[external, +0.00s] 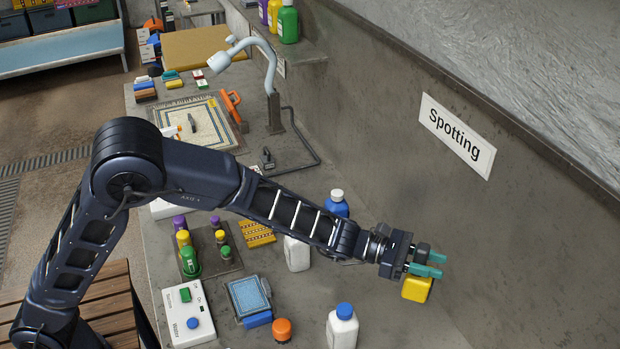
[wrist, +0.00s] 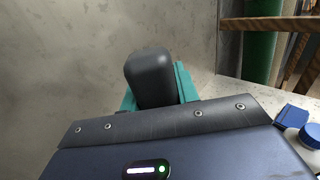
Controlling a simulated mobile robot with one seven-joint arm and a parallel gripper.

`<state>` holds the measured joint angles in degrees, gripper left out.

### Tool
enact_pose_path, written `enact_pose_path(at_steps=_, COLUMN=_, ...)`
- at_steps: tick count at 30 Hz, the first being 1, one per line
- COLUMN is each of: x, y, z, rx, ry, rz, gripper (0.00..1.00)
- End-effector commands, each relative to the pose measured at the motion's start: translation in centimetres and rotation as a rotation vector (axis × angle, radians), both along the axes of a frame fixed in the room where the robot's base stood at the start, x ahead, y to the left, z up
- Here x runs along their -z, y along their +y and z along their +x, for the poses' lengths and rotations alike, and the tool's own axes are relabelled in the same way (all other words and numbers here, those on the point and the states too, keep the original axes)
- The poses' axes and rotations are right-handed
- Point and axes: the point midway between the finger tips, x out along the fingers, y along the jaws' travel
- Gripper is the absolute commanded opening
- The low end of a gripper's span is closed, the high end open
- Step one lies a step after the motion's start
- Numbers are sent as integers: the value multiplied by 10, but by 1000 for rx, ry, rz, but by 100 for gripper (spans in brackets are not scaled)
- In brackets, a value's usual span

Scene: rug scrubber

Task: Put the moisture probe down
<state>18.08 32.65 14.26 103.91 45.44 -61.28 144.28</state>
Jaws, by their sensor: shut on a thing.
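The moisture probe, which I take to be the yellow block (external: 416,289) with a dark end, is held at the end of my arm, at the right of the external view. My gripper (external: 432,264) has teal fingers, and they are closed on it. In the wrist view the probe's dark rounded end (wrist: 151,78) stands up between the fingers and hides part of them. The probe is near the grey wall, and it appears raised above the counter. Its lower tip is not clearly visible.
A white bottle with a blue cap (external: 342,328) stands on the counter below and left of my gripper. Another white bottle (external: 297,254) stands under my forearm. An orange-capped thing (external: 282,329) and a blue tray (external: 248,295) lie farther left. The "Spotting" sign (external: 457,136) is on the wall.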

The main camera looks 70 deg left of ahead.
Motion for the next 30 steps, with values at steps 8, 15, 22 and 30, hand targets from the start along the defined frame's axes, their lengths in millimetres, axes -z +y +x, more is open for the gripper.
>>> enact_pose_path(at_steps=8, x=62, y=1, z=1, rx=-2, ry=4, rz=0, gripper=0)
enact_pose_path(at_steps=15, x=113, y=1, z=0, rx=-2, ry=4, rz=0, gripper=0)
enact_pose_path(at_steps=22, x=142, y=1, z=0, rx=-3, ry=1, rz=0, gripper=0)
enact_pose_path(at_steps=30, x=161, y=1, z=0, rx=-2, ry=4, rz=-1, gripper=0)
